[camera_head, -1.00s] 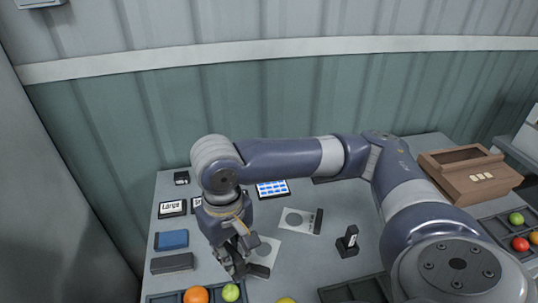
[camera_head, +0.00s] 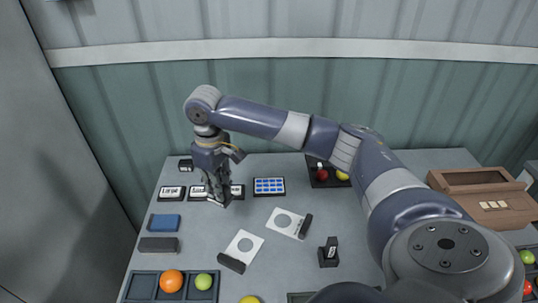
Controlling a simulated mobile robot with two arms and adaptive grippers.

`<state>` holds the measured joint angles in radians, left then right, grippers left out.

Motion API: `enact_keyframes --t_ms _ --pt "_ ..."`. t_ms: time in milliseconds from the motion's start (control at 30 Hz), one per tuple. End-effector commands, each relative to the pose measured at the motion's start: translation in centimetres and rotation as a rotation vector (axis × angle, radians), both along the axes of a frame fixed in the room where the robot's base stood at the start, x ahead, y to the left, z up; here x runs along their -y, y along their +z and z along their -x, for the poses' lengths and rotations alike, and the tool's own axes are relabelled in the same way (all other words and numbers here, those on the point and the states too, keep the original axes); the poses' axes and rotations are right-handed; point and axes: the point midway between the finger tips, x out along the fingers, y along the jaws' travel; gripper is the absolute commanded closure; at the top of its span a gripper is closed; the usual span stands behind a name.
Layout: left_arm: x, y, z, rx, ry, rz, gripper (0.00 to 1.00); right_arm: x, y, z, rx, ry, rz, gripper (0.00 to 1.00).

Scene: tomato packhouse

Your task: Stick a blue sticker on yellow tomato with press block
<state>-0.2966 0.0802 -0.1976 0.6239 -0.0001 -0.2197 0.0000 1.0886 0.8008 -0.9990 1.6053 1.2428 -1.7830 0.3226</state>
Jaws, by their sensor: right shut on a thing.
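My right gripper (camera_head: 219,196) reaches in from the right and points down over the row of label pads at the back left. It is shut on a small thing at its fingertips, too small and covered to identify. A blue sticker sheet (camera_head: 269,186) lies just to its right. One yellow tomato (camera_head: 250,299) is cut off by the bottom edge; another yellow one (camera_head: 343,175) sits in a dark tray at the back. A dark upright block (camera_head: 328,252) stands right of centre; I cannot tell whether it is the press block. My left gripper is out of view.
Label pads (camera_head: 171,192) flank the gripper. A blue block (camera_head: 165,221) and a dark block (camera_head: 158,244) lie at left. Two white plates with round marks (camera_head: 242,247) (camera_head: 287,223) lie mid-table. A front tray (camera_head: 144,286) holds an orange and a green tomato. A brown box (camera_head: 485,205) stands right.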

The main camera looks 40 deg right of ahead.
Motion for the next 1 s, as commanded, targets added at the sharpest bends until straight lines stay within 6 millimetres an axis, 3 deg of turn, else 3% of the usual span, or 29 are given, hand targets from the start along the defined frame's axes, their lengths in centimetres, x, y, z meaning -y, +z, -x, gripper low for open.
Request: enact_keyframes --t_ms 100,333,700,833,1000 --pt "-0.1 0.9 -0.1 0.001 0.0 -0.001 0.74 2.9 -0.2 -2.1 -0.004 0.062 -0.001 0.99" --pt "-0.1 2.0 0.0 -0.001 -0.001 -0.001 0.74 9.0 -1.5 -4.8 -0.004 0.204 -0.002 0.99" --pt "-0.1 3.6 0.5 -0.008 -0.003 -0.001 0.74 18.7 -4.8 -5.0 -0.004 0.433 -0.001 0.99" --pt "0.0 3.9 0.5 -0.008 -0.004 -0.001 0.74 20.6 -5.6 -4.5 -0.003 0.487 -0.002 0.99" --pt "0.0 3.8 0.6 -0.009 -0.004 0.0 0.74 21.5 -6.2 -4.3 0.0 0.518 -0.001 0.99"
